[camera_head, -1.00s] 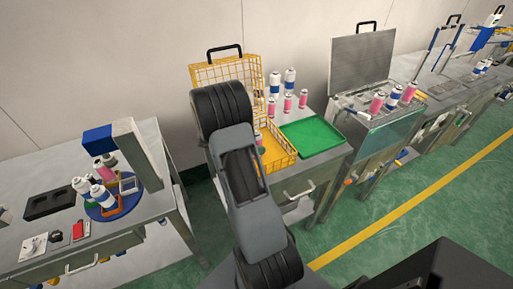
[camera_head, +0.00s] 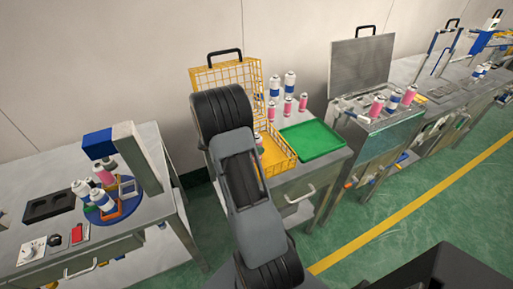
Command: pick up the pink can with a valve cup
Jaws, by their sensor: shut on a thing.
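A pink can (camera_head: 104,174) stands among white-and-blue cans (camera_head: 82,188) on the blue round turntable (camera_head: 126,211) at the left. More pink cans (camera_head: 303,102) stand behind the green tray, and one pink can (camera_head: 258,139) shows partly in the yellow wire basket beside my arm. Others (camera_head: 377,105) stand in the metal bath at the right. The cans are too small to tell which has a valve cup. My gripper is not visible; my own arm links cover the middle of the view and part of the basket.
A green tray (camera_head: 313,139) lies empty right of the yellow basket (camera_head: 280,165). A blue-headed post (camera_head: 99,143) rises over the turntable. Green floor shows between the tables.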

